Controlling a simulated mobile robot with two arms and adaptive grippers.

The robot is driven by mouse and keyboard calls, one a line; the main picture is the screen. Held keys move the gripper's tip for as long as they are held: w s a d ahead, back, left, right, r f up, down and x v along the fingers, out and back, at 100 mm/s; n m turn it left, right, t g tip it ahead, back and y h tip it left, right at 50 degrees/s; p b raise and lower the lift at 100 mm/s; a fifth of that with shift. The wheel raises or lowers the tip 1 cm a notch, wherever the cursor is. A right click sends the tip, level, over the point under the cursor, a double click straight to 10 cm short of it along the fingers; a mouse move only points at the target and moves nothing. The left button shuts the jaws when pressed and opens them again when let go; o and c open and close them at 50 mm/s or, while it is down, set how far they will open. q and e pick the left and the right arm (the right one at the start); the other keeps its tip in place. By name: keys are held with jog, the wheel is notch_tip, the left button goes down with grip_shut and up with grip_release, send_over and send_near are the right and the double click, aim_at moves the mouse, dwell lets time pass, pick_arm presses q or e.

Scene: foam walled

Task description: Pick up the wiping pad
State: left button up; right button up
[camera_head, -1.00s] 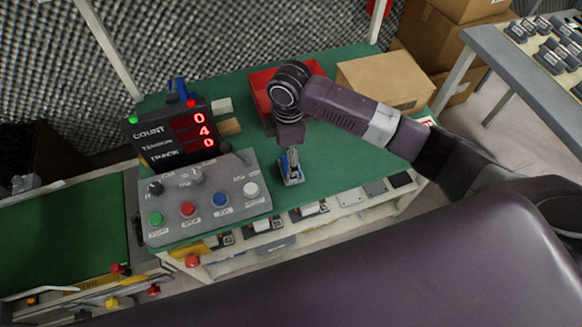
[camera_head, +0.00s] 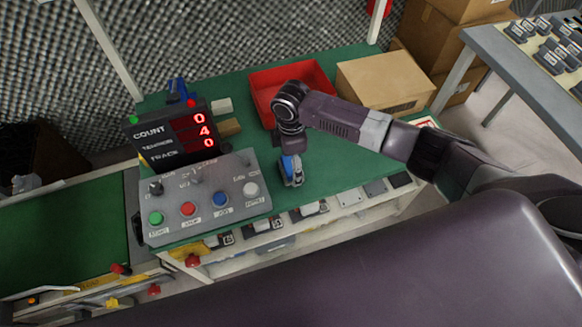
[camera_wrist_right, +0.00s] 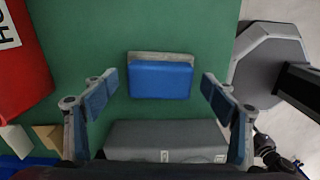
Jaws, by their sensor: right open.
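The wiping pad (camera_wrist_right: 160,80), a blue block with a pale grey strip along one edge, lies on the green table top in the right wrist view. In the head view it shows as a small blue and grey shape (camera_head: 292,172), partly covered by my gripper. My right gripper (camera_wrist_right: 160,88) is open, pointing down over the pad, with one blue-faced finger on each side and gaps between. In the head view my right gripper (camera_head: 289,158) is close above the table; its fingertips are hard to tell from the pad. My left gripper is not in view.
A grey control box (camera_head: 205,198) with coloured buttons stands left of the gripper, a count display (camera_head: 172,135) behind it. A red tray (camera_head: 320,75) and a cardboard box (camera_head: 383,80) stand at the back. The green table top (camera_head: 350,160) right of the pad is clear.

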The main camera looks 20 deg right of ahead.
jog(key=shift+c, duration=0.6)
jog(key=c, duration=1.1)
jog(key=shift+r, duration=0.15)
notch_tip(320, 180, up, 20)
jog(key=shift+f, duration=0.1)
jog(key=o, duration=0.5)
jog(key=shift+p, duration=0.3)
jog(key=c, duration=0.4)
